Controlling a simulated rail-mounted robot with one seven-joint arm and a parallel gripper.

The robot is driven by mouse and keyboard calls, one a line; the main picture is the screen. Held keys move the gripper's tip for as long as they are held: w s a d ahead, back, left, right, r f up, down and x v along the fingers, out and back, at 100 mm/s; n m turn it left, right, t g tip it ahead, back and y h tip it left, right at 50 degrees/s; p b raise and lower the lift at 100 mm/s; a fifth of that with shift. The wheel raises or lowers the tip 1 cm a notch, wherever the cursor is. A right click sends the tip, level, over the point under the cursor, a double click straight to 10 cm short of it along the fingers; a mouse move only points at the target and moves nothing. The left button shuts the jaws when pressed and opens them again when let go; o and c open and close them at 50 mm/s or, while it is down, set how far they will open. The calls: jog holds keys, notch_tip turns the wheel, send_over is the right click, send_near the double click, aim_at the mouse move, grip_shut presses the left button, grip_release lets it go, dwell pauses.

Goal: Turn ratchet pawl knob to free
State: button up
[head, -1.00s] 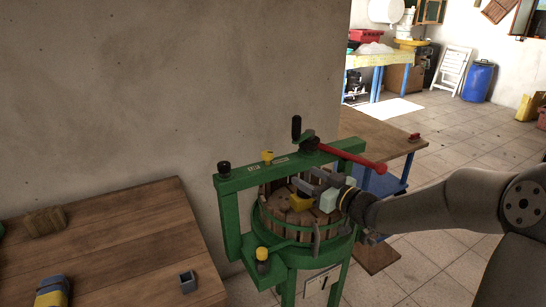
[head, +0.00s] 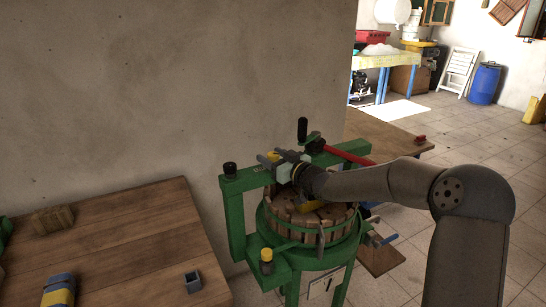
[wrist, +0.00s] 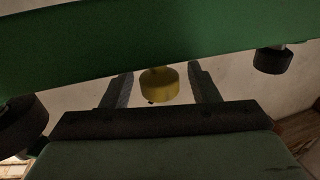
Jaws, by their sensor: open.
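The yellow knob (head: 272,155) sits on the green top beam (head: 240,181) of a fruit press, between two small labels seen earlier; it also shows in the wrist view (wrist: 158,86), hanging into the gap between my fingers. My gripper (head: 268,158) is open at the beam, with one finger on each side of the knob. In the wrist view my fingers (wrist: 160,76) stand apart from the knob, with a gap on both sides. My gripper partly hides the knob in the head view, and its pointer position cannot be read.
A black knob (head: 230,168) stands on the beam's left end. A red lever (head: 347,154) and black crank grip (head: 302,129) are to the right. Below are the slatted wooden basket (head: 338,215) and a lower yellow knob (head: 266,254). A wooden table (head: 130,235) is left; the wall is close behind.

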jog(key=c, duration=1)
